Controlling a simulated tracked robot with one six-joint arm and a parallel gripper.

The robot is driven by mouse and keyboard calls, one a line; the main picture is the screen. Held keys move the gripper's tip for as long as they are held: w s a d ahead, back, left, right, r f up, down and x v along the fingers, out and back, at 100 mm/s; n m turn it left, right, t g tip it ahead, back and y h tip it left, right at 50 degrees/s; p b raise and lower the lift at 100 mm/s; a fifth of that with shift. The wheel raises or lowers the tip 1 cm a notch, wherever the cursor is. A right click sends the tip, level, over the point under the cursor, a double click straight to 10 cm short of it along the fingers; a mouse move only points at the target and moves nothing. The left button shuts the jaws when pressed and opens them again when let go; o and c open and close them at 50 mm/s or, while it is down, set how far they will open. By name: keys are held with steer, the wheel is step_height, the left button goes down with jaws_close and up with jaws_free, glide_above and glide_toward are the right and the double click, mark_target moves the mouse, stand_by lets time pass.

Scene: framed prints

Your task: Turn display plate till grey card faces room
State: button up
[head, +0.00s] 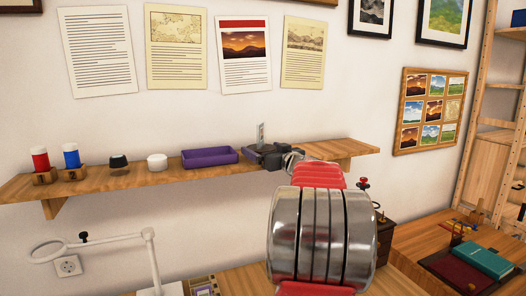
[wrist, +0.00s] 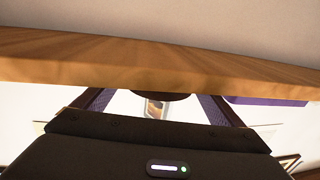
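A small upright plate with a pale grey face (head: 261,132) stands above the right part of the wall shelf; I take it for the display plate. My gripper (head: 265,154) is a dark shape right at its foot, and my red and silver arm hides what lies behind. In the wrist view the two dark fingers of my gripper (wrist: 155,105) are spread apart. A small shiny piece (wrist: 154,109) and a dark rounded base (wrist: 160,96) show between them, by the shelf's edge. I see no finger touching either one. The plate's far side is hidden.
The wooden shelf (head: 130,183) also holds a purple tray (head: 209,157), a white knob (head: 157,162), a black knob (head: 119,162) and red and blue cylinders on the left. Printed sheets hang above. A white ring-headed lamp (head: 100,243) stands below left.

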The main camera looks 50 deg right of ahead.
steer(key=c, duration=0.8)
steer(key=shift+w+a+r+m+g+h, duration=0.15)
steer(key=shift+m+h, duration=0.1)
steer(key=shift+h, duration=0.15)
steer(key=shift+a+r+m+g+h, duration=0.15)
steer(key=shift+m+h, duration=0.1)
steer(key=shift+h, duration=0.15)
steer(key=shift+d+m+g+h, duration=0.1)
steer(key=shift+m+g+h, duration=0.2)
steer(key=shift+m+h, duration=0.15)
steer(key=shift+r+m+g+h, duration=0.15)
steer(key=shift+m+g+h, duration=0.4)
steer(key=shift+h, duration=0.25)
steer(key=shift+r+m+g+h, duration=0.15)
steer(key=shift+m+g+h, duration=0.35)
steer(key=shift+h, duration=0.25)
steer(key=shift+w+f+m+g, duration=0.15)
steer(key=shift+f+m+g, duration=0.05)
steer(key=shift+m+g, duration=0.15)
steer(key=shift+a+f, duration=0.1)
steer(key=shift+a, duration=0.1)
